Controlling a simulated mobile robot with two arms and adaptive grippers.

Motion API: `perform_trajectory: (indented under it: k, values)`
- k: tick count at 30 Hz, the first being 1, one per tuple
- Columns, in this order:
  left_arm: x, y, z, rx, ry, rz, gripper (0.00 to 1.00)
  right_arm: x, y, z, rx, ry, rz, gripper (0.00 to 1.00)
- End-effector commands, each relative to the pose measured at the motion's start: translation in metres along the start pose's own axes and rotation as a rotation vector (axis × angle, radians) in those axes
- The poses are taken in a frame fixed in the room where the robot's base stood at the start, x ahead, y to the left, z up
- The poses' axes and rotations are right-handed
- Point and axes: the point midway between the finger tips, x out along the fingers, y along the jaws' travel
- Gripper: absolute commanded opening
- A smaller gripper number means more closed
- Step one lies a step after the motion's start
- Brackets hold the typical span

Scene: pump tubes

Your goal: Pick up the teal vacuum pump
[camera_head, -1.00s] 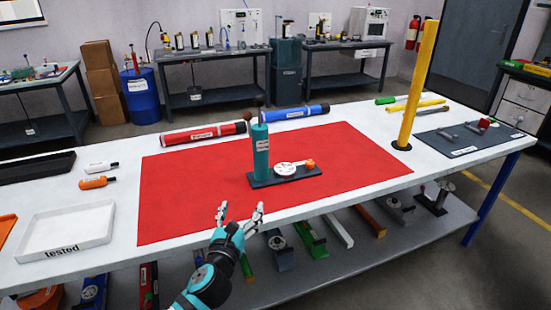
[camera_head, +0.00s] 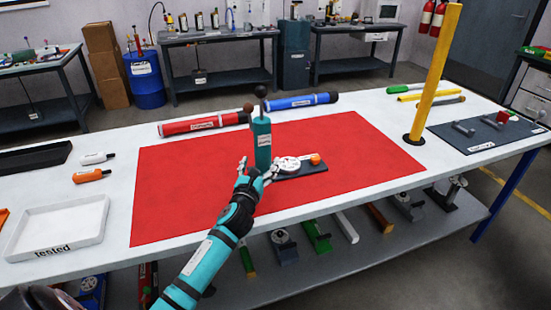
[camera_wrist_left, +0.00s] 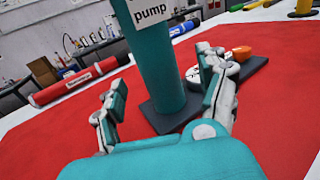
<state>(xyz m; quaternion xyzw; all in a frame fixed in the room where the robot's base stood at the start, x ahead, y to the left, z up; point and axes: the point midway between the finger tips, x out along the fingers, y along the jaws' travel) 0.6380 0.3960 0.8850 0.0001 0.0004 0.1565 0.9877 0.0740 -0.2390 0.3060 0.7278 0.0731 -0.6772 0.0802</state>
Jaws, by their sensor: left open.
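The teal vacuum pump (camera_head: 262,140) stands upright on a dark base plate on the red mat (camera_head: 190,200), with a dark rod and ball at its top. In the left wrist view the pump's teal cylinder (camera_wrist_left: 162,75) rises just ahead, with a white label reading "pump" and its top cut off. My left gripper (camera_head: 259,170) is open at the pump's near side. In the left wrist view its fingers (camera_wrist_left: 165,95) are spread, one left of the cylinder and one near its right side; I cannot tell whether either touches. My right gripper is not in view.
A white gauge with an orange knob (camera_head: 315,159) sits on the pump's base. Red (camera_head: 203,124) and blue (camera_head: 300,102) tubes lie behind the mat. A yellow post (camera_head: 435,75) stands at right. A white "tested" tray (camera_head: 58,243) is at left.

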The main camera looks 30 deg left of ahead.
Motion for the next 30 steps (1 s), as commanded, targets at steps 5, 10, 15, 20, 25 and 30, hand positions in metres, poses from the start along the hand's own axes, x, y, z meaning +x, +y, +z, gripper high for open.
perform_trajectory:
  k: [5,10,15,20,25,30]
  values:
    - [0.011,0.000,0.001,-0.001,0.000,0.000,0.75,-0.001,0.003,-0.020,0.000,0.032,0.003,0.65]
    - [0.034,0.003,0.009,-0.003,-0.001,0.001,0.75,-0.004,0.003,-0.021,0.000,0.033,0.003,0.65]
    - [0.056,0.004,0.008,-0.002,0.000,0.001,0.75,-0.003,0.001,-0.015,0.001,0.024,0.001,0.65]
    - [0.061,0.003,0.008,-0.001,0.000,-0.001,0.75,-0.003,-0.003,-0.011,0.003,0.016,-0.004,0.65]
    - [0.060,0.003,0.008,-0.001,0.000,-0.001,0.71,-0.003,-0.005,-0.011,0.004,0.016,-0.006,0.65]
    - [0.060,0.003,0.008,0.000,0.000,-0.001,0.49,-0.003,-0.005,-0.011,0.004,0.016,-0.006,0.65]
